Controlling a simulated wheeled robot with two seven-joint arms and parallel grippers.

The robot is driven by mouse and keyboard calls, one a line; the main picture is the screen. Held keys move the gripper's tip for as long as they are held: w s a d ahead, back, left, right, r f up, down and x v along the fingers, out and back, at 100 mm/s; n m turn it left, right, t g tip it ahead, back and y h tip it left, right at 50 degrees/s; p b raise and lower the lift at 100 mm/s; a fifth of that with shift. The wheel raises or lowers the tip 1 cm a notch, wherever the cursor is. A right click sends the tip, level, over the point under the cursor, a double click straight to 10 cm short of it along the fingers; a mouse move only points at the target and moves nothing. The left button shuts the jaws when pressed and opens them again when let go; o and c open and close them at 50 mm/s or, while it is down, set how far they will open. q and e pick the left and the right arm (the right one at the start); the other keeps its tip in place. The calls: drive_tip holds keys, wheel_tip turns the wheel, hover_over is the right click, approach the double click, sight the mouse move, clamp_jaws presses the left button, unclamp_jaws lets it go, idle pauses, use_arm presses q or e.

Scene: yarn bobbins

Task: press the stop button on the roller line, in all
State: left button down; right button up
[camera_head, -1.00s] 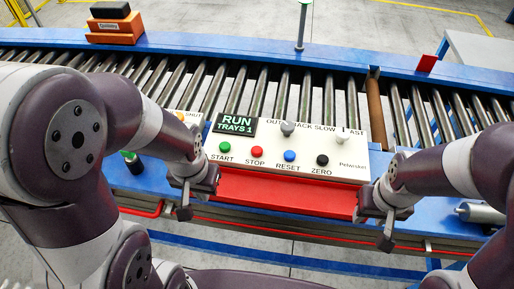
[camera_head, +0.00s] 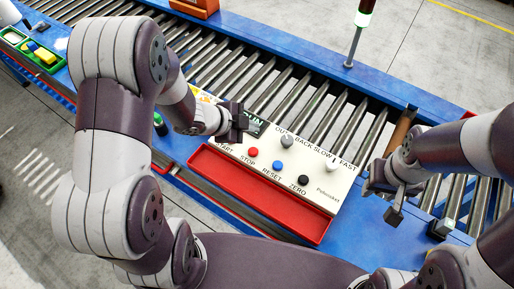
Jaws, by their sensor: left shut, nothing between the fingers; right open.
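The red stop button (camera_head: 253,152) sits on the white control panel (camera_head: 318,190) of the roller line, above its printed STOP label. My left gripper (camera_head: 241,123) is shut and empty over the panel's left end, up and left of the stop button and apart from it in the picture. It hides the start button and most of the display (camera_head: 256,125). My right gripper (camera_head: 392,207) is open and empty, right of the panel over the blue frame.
A blue button (camera_head: 278,167), a black button (camera_head: 303,180) and two grey knobs (camera_head: 287,140) share the panel. A red tray (camera_head: 318,232) lies along its front. A green tray (camera_head: 22,44) stands far left. A post (camera_head: 353,45) rises behind the rollers.

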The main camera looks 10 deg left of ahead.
use_arm(q)
drive_tip(key=f+b, duration=0.3)
drive_tip(key=shift+a+f+b, duration=0.25)
drive_tip(key=shift+b, duration=0.05)
drive_tip(key=b, duration=0.4)
hover_over(251, 153)
wheel_tip(251, 153, down, 4)
drive_tip(key=shift+w+f, duration=0.1)
drive_tip(key=shift+f, duration=0.15)
drive_tip(key=shift+f+b, duration=0.3)
drive_tip(key=shift+b, duration=0.15)
drive_tip(key=shift+a+f, duration=0.1)
drive_tip(key=shift+a, duration=0.05)
use_arm(e)
wheel_tip(251, 153, down, 8)
drive_tip(key=shift+w+a+f, duration=0.15)
drive_tip(key=shift+a+f, duration=0.1)
drive_tip(key=shift+a, duration=0.05)
drive_tip(key=shift+d, duration=0.15)
